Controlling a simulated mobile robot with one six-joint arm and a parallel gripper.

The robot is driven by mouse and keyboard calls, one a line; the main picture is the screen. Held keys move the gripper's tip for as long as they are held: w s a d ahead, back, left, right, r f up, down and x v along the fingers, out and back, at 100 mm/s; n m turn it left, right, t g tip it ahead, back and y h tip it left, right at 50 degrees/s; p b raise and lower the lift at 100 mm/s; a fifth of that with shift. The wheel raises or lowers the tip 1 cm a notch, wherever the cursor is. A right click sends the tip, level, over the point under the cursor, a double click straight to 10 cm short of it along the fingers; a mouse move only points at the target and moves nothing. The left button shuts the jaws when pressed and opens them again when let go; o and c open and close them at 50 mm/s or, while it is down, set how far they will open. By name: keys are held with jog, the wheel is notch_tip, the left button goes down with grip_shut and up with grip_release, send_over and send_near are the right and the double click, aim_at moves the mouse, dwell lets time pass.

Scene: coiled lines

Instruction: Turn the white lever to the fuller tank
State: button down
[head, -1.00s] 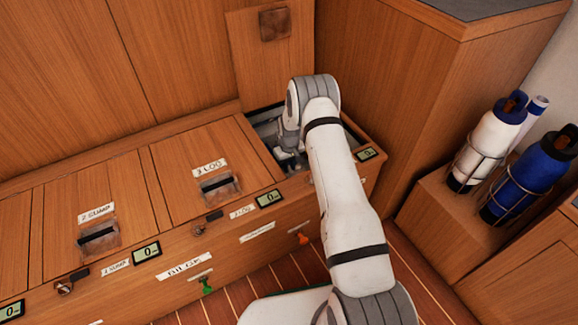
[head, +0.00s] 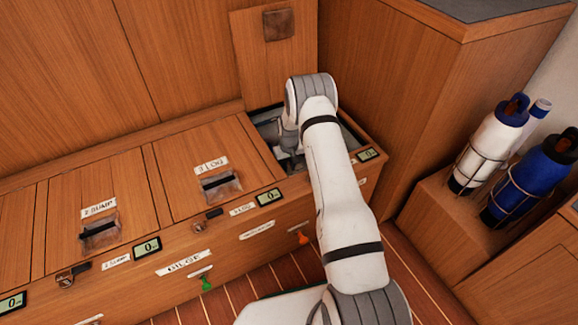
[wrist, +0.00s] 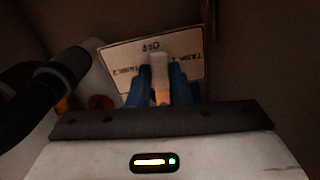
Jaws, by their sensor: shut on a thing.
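The white lever (wrist: 160,72) stands between the blue fingers of my gripper (wrist: 168,92), which is shut on it. Behind it is a pale label plate (wrist: 118,56) whose print appears upside down: "OFF" at the top middle, what looks like "TANK 2" at left and "TANK 1" at right. The lever lies toward "OFF". In the head view my gripper reaches into the open compartment (head: 264,127), and my arm hides most of its inside. Two orange patches (wrist: 99,102) on pale rounded shapes show at left in the wrist view; I cannot tell tank levels.
A dark hose (wrist: 42,92) runs close at the left of the wrist view. The compartment's lid (head: 262,62) stands upright behind. Closed hatches (head: 205,150) lie to the left. Strapped bottles, white (head: 487,145) and blue (head: 535,178), stand at right.

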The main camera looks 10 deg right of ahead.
aim_at(289, 169)
jog(key=c, duration=1.3)
grip_release()
notch_tip(289, 169, up, 8)
jog(key=p, duration=0.3)
jog(key=shift+f, duration=0.1)
jog(key=shift+c, duration=0.5)
